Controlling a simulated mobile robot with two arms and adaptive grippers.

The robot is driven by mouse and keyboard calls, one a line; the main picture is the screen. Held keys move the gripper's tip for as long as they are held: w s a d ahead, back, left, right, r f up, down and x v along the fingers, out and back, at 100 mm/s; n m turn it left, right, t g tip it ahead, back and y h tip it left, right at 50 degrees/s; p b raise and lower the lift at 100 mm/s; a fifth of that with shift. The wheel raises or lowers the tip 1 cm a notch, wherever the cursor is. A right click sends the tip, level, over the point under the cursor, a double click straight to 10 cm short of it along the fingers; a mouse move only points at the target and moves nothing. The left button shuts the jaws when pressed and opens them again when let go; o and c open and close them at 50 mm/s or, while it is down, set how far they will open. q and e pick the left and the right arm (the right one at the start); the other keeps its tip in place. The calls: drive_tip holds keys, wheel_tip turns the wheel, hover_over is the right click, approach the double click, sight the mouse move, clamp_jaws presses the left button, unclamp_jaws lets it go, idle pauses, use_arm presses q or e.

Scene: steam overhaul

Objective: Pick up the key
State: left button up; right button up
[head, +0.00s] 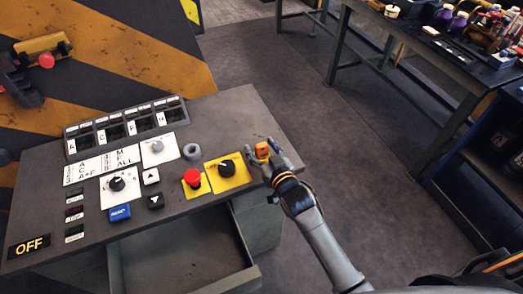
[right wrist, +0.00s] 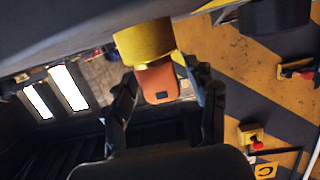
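The key appears to be the orange piece (right wrist: 158,82) that sticks out of a yellow cylinder (right wrist: 145,41) in the right wrist view. In the head view the orange and yellow piece (head: 262,150) stands at the right edge of the grey console (head: 215,117). My right gripper (head: 264,158) is at that edge, with one finger on each side of the piece. In the right wrist view the fingers (right wrist: 162,88) look spread around it, with narrow gaps. The key's lower part is hidden. My left gripper is not in view.
The console carries a red button (head: 193,177), a black rotary knob on a yellow plate (head: 227,168), a grey ring (head: 194,151) and several switches. A cluttered workbench (head: 440,45) stands at the upper right. Open floor (head: 285,85) lies between.

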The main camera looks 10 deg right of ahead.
clamp_jaws()
drive_tip(key=shift+r, duration=0.1)
